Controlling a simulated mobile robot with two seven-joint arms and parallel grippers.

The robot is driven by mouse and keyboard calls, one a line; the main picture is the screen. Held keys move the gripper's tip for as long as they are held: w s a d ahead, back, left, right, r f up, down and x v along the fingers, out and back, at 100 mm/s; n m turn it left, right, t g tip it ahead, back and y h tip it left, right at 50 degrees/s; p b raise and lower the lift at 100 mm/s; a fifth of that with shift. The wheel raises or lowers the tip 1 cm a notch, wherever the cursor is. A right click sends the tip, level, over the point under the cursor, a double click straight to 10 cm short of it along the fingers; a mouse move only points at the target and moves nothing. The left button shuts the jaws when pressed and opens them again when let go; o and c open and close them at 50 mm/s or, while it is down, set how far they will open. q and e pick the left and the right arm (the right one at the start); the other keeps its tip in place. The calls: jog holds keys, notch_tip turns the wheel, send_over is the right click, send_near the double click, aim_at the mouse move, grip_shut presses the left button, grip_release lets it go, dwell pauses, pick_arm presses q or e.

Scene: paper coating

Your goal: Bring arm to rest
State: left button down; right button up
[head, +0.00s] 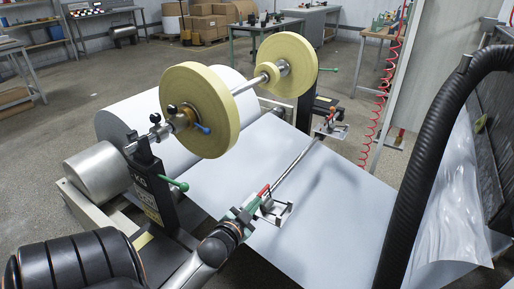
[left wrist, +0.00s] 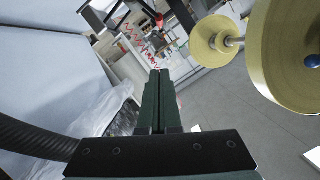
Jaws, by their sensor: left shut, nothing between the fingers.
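My left gripper (head: 253,200) is over the pale paper sheet (head: 330,205), close to the near end of a thin metal bar (head: 298,160). In the left wrist view its two dark green fingers (left wrist: 158,75) lie together, with nothing between them. The head view does not show clearly whether the gripper touches the bar or its bracket (head: 277,212). My left arm reaches in from the bottom left. My right gripper is not in view.
Two yellow tape rolls (head: 200,108) sit on a shaft above a large white paper roll (head: 125,118). A black stand (head: 152,185) with a green lever is left of the arm. A black ribbed hose (head: 437,155) and clear plastic film (head: 450,195) are at right.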

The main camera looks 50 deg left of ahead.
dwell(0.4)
pick_arm(q)
jog(key=s+d+f+g+h+p, duration=0.1)
jog(key=s+d+f+h+p, duration=0.1)
jog(key=d, duration=0.6)
jog(key=s+d+f+g+h+p, duration=0.2)
jog(key=s+d+f+h+p, duration=0.1)
jog(key=s+d, duration=0.4)
jog(key=s+d+f+g+h+p, duration=0.2)
jog(key=s+d+h+p, duration=0.1)
jog(key=d, duration=0.8)
jog(key=shift+s+d+f+p, duration=0.2)
jog(key=shift+s+p, duration=0.6)
jog(key=shift+s, duration=0.4)
jog(key=shift+a, duration=0.1)
